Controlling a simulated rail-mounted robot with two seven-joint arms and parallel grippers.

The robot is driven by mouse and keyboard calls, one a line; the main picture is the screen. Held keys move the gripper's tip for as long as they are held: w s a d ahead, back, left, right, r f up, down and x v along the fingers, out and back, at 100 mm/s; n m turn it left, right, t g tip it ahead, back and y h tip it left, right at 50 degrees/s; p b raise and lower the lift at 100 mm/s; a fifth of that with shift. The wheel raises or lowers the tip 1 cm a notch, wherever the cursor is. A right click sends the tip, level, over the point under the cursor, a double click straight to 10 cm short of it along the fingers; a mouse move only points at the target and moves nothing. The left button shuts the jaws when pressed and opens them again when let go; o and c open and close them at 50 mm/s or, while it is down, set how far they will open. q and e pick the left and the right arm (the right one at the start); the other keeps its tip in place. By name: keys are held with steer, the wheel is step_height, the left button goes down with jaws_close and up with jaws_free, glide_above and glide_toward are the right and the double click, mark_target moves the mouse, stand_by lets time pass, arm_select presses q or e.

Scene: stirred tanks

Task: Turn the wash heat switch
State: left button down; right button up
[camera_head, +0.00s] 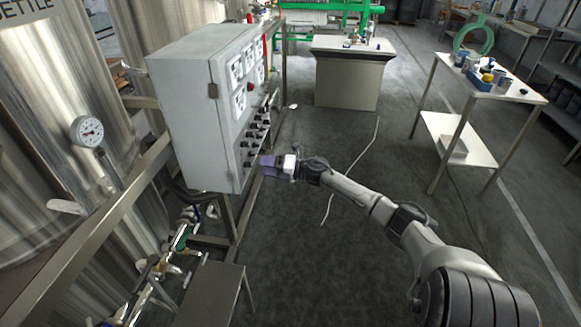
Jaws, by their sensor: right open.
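A grey control cabinet (190,110) stands at the left centre, its panel facing right. Its front carries several dark rotary switches (257,128) in rows, below white-faced displays (240,85) and a red button (250,87). I cannot read which switch is the wash heat one. My right gripper (264,166), with purple fingers, is at the lower part of the panel, close to the lower switches. It is open; whether a finger touches a switch cannot be told. The fingers partly cover the lowest switches. My left gripper is not in view.
A pressure gauge (87,131) and metal tanks stand left of the cabinet. Pipes and valves (181,238) are below it, beside a low grey bench (212,292). A white table (490,84) with small items stands at right. The floor between is mostly clear.

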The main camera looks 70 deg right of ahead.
steer(key=p+v, duration=0.1)
steer(key=v, duration=0.7)
steer(key=shift+s+p, duration=0.35)
steer(key=shift+p, duration=0.05)
steer(key=shift+d, duration=0.15)
